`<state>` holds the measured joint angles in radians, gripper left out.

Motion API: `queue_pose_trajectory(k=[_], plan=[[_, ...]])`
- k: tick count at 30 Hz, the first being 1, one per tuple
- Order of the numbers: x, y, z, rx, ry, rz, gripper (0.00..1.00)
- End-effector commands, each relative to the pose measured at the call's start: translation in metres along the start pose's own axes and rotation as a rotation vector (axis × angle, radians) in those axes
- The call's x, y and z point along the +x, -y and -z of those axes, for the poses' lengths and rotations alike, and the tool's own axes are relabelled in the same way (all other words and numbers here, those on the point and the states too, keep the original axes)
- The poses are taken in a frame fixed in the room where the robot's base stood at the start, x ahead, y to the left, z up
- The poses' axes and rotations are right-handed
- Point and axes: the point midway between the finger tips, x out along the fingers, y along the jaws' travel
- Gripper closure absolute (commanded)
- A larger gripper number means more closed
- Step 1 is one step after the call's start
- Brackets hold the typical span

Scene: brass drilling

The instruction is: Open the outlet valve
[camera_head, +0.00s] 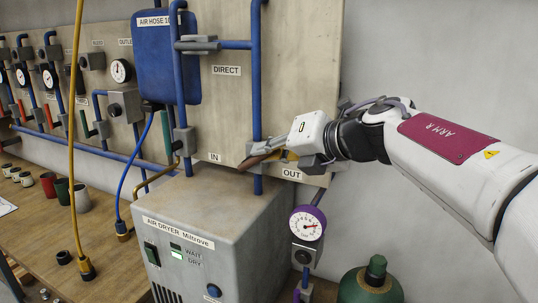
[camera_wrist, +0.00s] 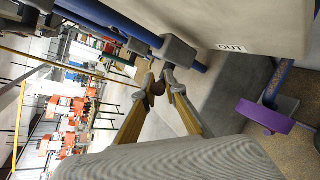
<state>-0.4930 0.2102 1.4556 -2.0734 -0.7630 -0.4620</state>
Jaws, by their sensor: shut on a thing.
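My gripper (camera_head: 272,155) reaches in from the right in front of the panel, between the IN and OUT labels. A dark reddish-brown handle (camera_head: 256,160) sits at its fingertips, beside the vertical blue pipe. In the wrist view, my gripper's yellow-sided fingers (camera_wrist: 159,84) close on this handle (camera_wrist: 158,88), next to a grey fitting (camera_wrist: 179,50) on the blue pipe. The fingers hide most of the handle, so how far it is turned cannot be told. The OUT label (camera_head: 291,174) is just below my gripper; it also shows in the wrist view (camera_wrist: 230,47).
The air dryer (camera_head: 200,240) stands below, with a lit green light. A purple-rimmed gauge (camera_head: 307,223) hangs right of it, above a green bottle (camera_head: 371,283). Free wall lies to the right.

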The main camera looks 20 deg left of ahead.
Motion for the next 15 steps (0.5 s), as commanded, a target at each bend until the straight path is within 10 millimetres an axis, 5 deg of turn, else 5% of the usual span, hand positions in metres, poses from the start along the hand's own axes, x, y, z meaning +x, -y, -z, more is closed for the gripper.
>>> queue_pose_trajectory(k=[15], plan=[[0.0042, -0.01, -0.0046, -0.053, -0.092, 0.122, 1.0]])
